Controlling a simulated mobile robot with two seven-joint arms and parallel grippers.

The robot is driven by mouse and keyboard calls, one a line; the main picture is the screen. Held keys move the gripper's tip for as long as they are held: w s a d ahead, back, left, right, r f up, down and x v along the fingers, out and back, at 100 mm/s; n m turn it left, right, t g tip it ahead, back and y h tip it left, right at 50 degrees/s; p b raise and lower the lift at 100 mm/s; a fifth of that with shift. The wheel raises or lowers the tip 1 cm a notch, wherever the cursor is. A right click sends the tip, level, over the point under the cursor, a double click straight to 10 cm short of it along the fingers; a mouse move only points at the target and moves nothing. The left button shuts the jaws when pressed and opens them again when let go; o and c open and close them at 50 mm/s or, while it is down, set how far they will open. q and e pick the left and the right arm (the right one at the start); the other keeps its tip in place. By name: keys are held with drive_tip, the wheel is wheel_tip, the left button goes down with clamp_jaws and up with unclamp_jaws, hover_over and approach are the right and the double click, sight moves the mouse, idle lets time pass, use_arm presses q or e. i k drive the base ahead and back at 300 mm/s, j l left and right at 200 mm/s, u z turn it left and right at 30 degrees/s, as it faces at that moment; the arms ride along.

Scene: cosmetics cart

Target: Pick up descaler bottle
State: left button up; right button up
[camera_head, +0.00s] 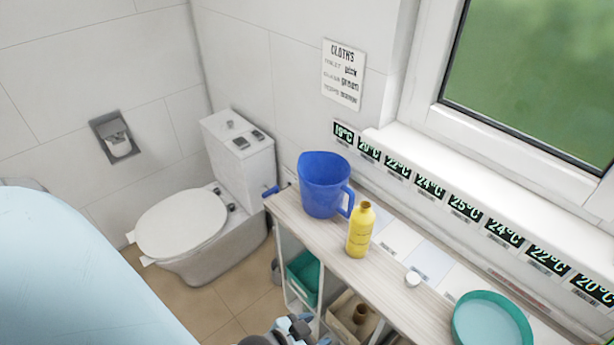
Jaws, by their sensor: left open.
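A yellow bottle (360,230), the likely descaler bottle, stands upright on the light wooden top of a narrow shelf unit (386,272). It is just right of and nearer than a blue jug. Its label is too small to read. My left gripper (291,331) shows only in part at the bottom edge, in dark grey and blue. It is open, below and left of the bottle and apart from it. Its fingertips are hard to make out. My right gripper is not in view.
The blue jug (322,184) stands behind the bottle, its handle towards it. Below are a green bin (303,276) and a box. A toilet (190,222) stands behind left. Temperature displays line the wall.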

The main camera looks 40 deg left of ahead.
sight(363, 219)
drive_tip(key=u, duration=0.7)
drive_tip(key=z, duration=1.15)
drive_tip(key=u, duration=1.15)
